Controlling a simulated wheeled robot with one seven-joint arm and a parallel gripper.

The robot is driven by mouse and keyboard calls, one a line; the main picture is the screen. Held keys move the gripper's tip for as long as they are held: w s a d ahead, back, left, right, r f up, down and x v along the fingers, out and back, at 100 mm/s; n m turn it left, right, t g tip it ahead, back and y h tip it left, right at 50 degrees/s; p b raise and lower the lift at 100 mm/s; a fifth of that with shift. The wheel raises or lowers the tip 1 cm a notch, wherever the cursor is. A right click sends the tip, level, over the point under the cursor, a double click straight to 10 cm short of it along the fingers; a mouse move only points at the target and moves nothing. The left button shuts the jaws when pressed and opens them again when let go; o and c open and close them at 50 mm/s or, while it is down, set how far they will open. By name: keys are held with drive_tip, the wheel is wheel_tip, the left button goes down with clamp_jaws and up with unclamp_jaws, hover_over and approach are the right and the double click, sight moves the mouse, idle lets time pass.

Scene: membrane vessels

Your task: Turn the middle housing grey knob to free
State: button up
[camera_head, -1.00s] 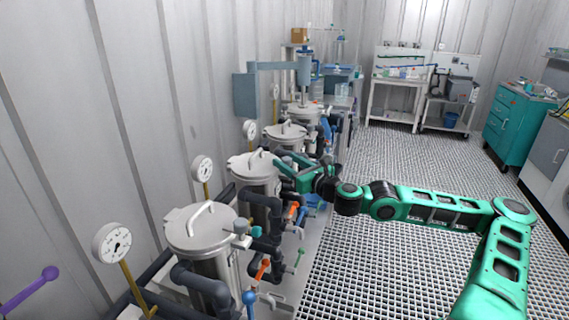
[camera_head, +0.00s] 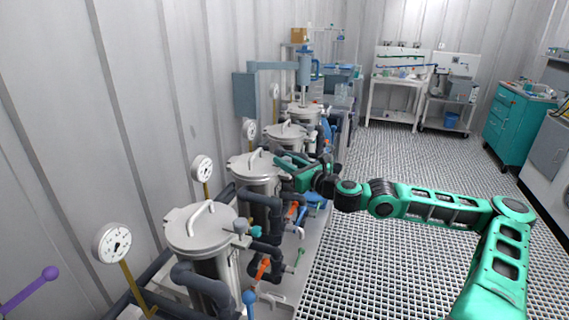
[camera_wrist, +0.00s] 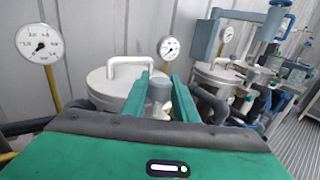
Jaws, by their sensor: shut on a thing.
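The steel housing (camera_head: 250,170) that my gripper reaches stands second from the front in the row, with a lid and arched handle. Its lid (camera_wrist: 100,88) fills the left-centre of the wrist view. My gripper (camera_head: 283,160) comes in from the right at lid height. In the wrist view my gripper's green fingers (camera_wrist: 160,92) stand on either side of the grey knob (camera_wrist: 159,93) and are shut on it. The lower part of the knob is hidden behind the gripper body. In the head view the gripper covers the knob.
Dark pipes (camera_head: 262,210) and coloured valve handles lie below my gripper. A gauge (camera_head: 203,168) stands left. The grating floor at right is clear.

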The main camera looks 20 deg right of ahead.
drive_tip(key=shift+d+y, duration=0.15)
drive_tip(key=shift+y, duration=0.15)
drive_tip(key=n+g+y, duration=0.3)
drive_tip(key=n+y, duration=0.1)
drive_tip(key=shift+w+y, duration=0.15)
drive_tip(key=shift+y, duration=0.15)
drive_tip(key=n+g+y, duration=0.2)
drive_tip(key=g, duration=0.1)
drive_tip(key=n+g+y, duration=0.2)
drive_tip(key=n+g, duration=0.1)
drive_tip(key=shift+g+y, duration=0.3)
drive_tip(key=n+g+y, duration=0.1)
drive_tip(key=n+g, duration=0.3)
drive_tip(key=g, duration=0.2)
drive_tip(key=shift+r+g, duration=0.1)
drive_tip(key=shift+g, duration=0.2)
drive_tip(key=shift+n+g+h, duration=0.3)
drive_tip(key=shift+n+g, duration=1.9)
drive_tip(key=shift+g, duration=0.9)
drive_tip(key=o, duration=1.1)
drive_tip(key=shift+g, duration=0.3)
drive_tip(key=shift+c, duration=0.2)
